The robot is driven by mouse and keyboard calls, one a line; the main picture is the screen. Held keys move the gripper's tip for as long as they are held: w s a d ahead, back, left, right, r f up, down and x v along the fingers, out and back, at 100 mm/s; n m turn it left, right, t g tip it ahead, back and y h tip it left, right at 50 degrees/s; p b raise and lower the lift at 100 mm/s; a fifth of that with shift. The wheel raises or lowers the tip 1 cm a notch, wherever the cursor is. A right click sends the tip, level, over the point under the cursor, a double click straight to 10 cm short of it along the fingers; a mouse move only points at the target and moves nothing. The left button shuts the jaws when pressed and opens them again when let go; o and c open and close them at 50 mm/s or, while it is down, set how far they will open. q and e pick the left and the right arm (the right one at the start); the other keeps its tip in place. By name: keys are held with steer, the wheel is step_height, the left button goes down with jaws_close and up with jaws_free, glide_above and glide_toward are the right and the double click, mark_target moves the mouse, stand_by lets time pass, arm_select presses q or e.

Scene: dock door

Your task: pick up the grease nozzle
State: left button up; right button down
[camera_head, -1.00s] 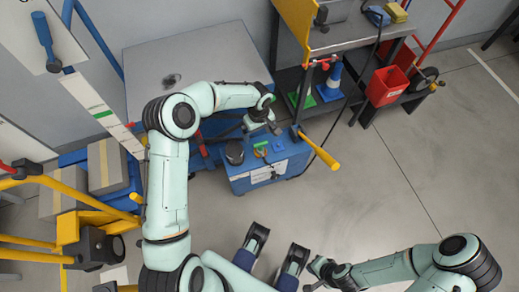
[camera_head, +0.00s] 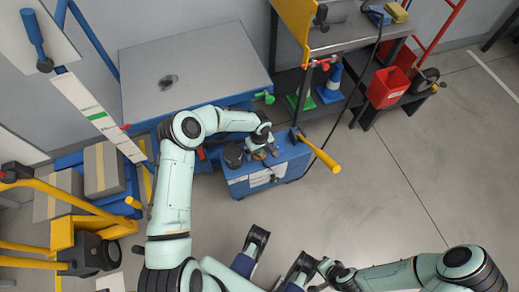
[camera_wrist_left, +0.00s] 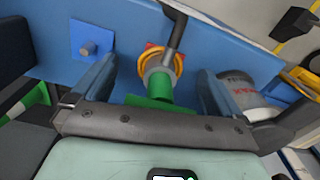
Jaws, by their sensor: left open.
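The blue cart box (camera_head: 250,183) stands left of centre in the head view. What I take for the grease nozzle (camera_wrist_left: 150,101), with a green grip, grey collar and dark tube, stands on its top in the left wrist view. An orange-yellow ring surrounds it over a red patch. My left gripper (camera_wrist_left: 157,75) is open, its fingers on either side of the nozzle. In the head view my left gripper (camera_head: 267,151) is over the box top and mostly hides the nozzle. My right gripper (camera_head: 322,272) is low in the head view; its jaws are unclear.
A can (camera_wrist_left: 240,92) with red lettering stands close to the right finger. A blue plate with a peg (camera_wrist_left: 88,42) is at the left. A yellow handle (camera_head: 318,151) sticks out from the box. A grey-topped table (camera_head: 190,75) stands behind. Floor at the right is open.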

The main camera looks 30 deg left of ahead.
arm_select(q)
steer(key=c, duration=1.1)
steer(key=shift+o, duration=0.2)
steer(key=shift+r, duration=0.1)
